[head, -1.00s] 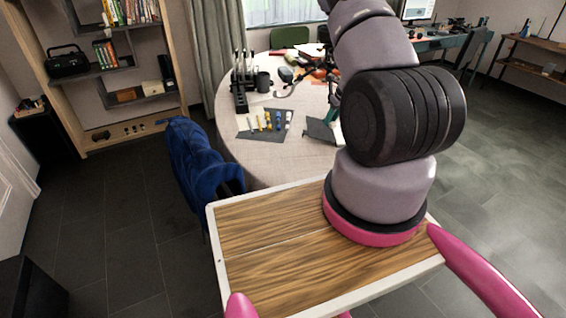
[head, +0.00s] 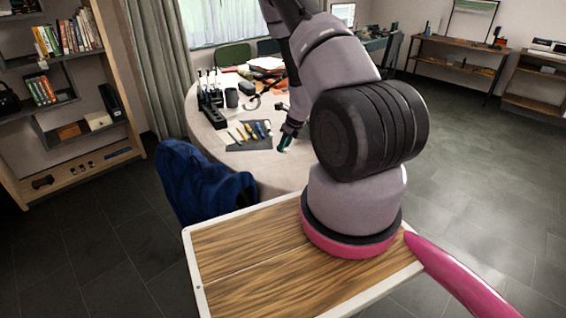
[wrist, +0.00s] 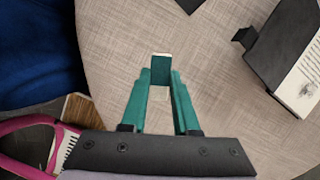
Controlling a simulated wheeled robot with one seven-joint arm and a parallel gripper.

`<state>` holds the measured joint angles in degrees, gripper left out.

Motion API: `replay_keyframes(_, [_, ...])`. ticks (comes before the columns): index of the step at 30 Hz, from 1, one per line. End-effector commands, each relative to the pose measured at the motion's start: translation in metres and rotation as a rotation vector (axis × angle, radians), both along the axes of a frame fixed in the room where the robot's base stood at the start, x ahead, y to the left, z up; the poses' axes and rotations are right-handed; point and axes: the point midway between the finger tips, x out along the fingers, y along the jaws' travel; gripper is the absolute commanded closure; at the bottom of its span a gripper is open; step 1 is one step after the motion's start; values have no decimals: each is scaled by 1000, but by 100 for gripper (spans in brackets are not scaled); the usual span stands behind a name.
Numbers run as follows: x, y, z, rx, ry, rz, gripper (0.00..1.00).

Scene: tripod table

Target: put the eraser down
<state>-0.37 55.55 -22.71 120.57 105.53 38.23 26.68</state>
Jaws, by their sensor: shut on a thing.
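My gripper (head: 288,138) is over the near part of the round, cloth-covered table (head: 270,172). Its teal fingers are shut on the eraser (wrist: 161,71), which has a dark green middle and a white end. In the head view the eraser (head: 284,149) shows only as a small pale bit at the fingertips. In the wrist view the fingertips are over bare cloth (wrist: 205,60). I cannot tell whether the eraser touches it.
A grey mat (head: 236,146) with several tools lies left of my gripper. A black rack (head: 213,115) and a dark cup (head: 232,97) stand behind it. A dark object with a printed white page (wrist: 300,85) is at right. A blue jacket (head: 195,185) hangs at the near-left edge.

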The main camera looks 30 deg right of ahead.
Motion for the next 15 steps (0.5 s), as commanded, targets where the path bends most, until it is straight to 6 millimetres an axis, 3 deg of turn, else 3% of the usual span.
replay_keyframes(15, [0,0,-61,0,1,0,100])
